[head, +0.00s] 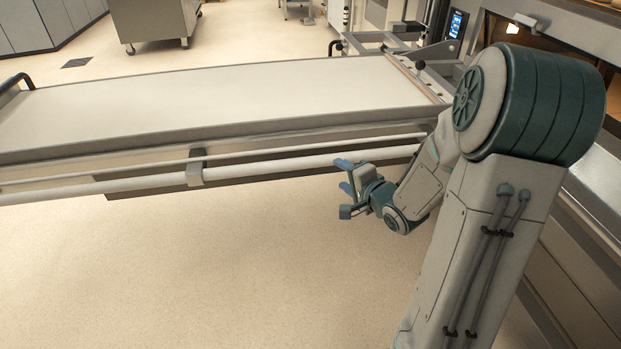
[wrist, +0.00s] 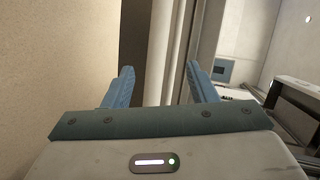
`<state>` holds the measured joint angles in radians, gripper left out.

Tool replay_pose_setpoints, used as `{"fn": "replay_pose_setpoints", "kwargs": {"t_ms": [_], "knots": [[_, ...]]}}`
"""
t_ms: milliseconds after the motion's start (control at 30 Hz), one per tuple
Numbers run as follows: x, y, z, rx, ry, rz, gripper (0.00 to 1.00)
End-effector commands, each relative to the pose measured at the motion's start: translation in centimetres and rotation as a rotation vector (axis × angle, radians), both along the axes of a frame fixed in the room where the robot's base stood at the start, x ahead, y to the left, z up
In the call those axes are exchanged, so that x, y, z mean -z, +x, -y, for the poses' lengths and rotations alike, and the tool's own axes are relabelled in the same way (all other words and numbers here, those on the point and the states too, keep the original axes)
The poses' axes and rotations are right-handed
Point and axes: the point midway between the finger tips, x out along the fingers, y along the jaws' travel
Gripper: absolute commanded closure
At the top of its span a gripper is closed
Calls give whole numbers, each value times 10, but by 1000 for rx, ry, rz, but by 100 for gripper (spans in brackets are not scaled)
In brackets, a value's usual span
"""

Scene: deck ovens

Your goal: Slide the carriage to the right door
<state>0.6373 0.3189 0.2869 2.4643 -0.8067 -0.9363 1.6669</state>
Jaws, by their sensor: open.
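The carriage (head: 200,98) is a long loader with a pale flat bed and a metal frame, lying across the head view from the left edge to the ovens. A white round rail (head: 260,167) runs along its near side, held by a bracket (head: 195,167). My gripper (head: 345,177) is open at the near side of the carriage, by the right part of this rail. In the wrist view my open fingers (wrist: 163,88) point at a pale upright bar, probably the rail; I cannot tell whether they touch it. An oven opening (head: 530,42) glows at the upper right, partly behind my arm.
A lit control panel (head: 456,25) is on the oven front. A black ball knob (head: 419,65) stands at the carriage's right end. A steel cabinet on wheels (head: 155,20) stands at the back. The floor (head: 180,270) in front of the carriage is clear.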

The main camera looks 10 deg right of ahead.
Motion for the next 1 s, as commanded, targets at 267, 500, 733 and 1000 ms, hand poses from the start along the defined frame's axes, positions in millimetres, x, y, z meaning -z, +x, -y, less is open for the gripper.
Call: {"fn": "replay_pose_setpoints", "kwargs": {"t_ms": [267, 500, 733, 1000], "knots": [[21, 2, -5, -24, 213, 47, 48], [29, 32, -20, -30, 218, 50, 48], [38, 78, -39, -29, 217, 50, 48], [44, 115, -54, -25, 217, 48, 48]]}}
